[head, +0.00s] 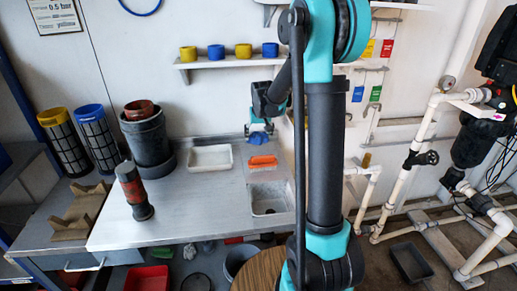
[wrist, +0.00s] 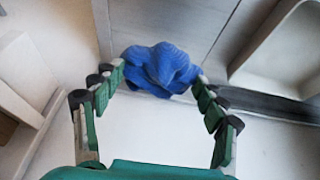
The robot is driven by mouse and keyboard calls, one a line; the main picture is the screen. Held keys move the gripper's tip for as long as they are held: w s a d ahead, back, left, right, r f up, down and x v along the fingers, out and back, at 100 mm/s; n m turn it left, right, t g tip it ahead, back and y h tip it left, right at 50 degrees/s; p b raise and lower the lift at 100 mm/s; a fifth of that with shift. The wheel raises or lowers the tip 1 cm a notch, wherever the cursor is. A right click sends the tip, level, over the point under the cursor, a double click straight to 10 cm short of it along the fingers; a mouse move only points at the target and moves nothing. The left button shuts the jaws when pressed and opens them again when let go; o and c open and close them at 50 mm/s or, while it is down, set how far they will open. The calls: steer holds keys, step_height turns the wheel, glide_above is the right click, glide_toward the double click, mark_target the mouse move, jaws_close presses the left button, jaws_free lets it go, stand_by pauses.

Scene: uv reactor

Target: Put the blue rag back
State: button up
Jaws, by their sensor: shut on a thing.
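The blue rag (wrist: 160,68) is crumpled in a bunch between the fingertips of my gripper (wrist: 158,78) in the wrist view. The green fingers are spread at their bases and meet the rag's sides at the tips. In the head view, my gripper (head: 259,127) hangs near the back wall above the far part of the grey counter, with the rag (head: 259,139) below its tips. The rag looks off the counter, but the exact gap is hard to judge. My arm covers part of the area to the right.
An orange item (head: 262,161) lies on the counter (head: 190,205) below my gripper, behind the sink (head: 271,200). A white tray (head: 210,157) is left of it. A wall shelf (head: 228,62) holds blue and yellow cups. A red-and-black cylinder (head: 133,192) stands front left.

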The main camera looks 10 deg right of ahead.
mark_target(259, 143)
steer(key=shift+f, duration=3)
steer(key=o, duration=1.1)
steer(key=shift+r, duration=0.15)
steer(key=v, duration=1.1)
steer(key=s+d+f, duration=0.1)
steer(key=s+f, duration=0.2)
steer(key=s, duration=0.7)
steer(key=s+d+f, duration=0.1)
steer(key=s+f, duration=0.2)
steer(key=s, duration=0.7)
steer(key=s+d+f, duration=0.1)
steer(key=s+f, duration=0.2)
steer(key=s, duration=0.7)
steer(key=shift+s+d+f, duration=0.3)
steer(key=shift+d+f, duration=0.05)
steer(key=shift+d, duration=0.05)
